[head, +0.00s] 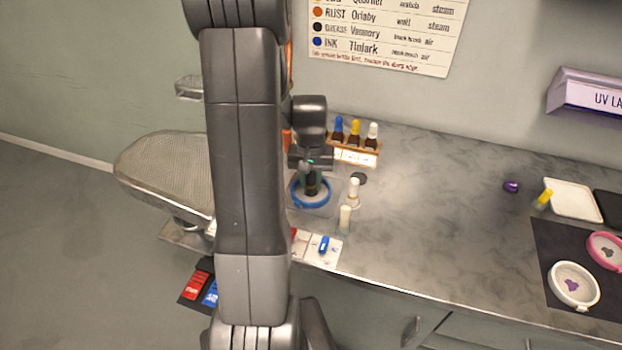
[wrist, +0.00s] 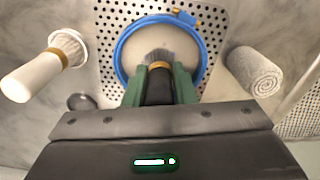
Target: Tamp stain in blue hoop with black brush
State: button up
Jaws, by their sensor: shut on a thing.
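The blue hoop (head: 296,197) lies on a perforated plate on the counter, with pale cloth stretched in it. It also shows in the wrist view (wrist: 122,58). My gripper (head: 311,172) is over the hoop; in the wrist view its green fingers (wrist: 160,88) are shut on the black brush (wrist: 158,88). The brush has a black handle, a brass-coloured ferrule and grey bristles pointing at the cloth inside the hoop. The bristles appear at or just above the cloth; I cannot tell whether they touch.
A white brush (wrist: 40,70) stands left of the hoop and a rolled grey cloth (wrist: 252,72) right of it in the wrist view. A bottle rack (head: 356,154) stands behind. White (head: 574,304) and pink (head: 592,244) hoops lie far right. The middle counter is clear.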

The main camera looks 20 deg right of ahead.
jog(key=shift+r, duration=0.1)
jog(key=shift+r+p, duration=0.75)
jog(key=shift+r, duration=0.05)
jog(key=shift+f, duration=0.15)
jog(key=shift+f+b, duration=0.75)
jog(key=shift+r, duration=0.1)
jog(key=shift+r+p, duration=0.65)
jog(key=shift+r, duration=0.2)
jog(key=shift+f, duration=0.2)
jog(key=shift+f+b, duration=0.75)
jog(key=shift+r, duration=0.1)
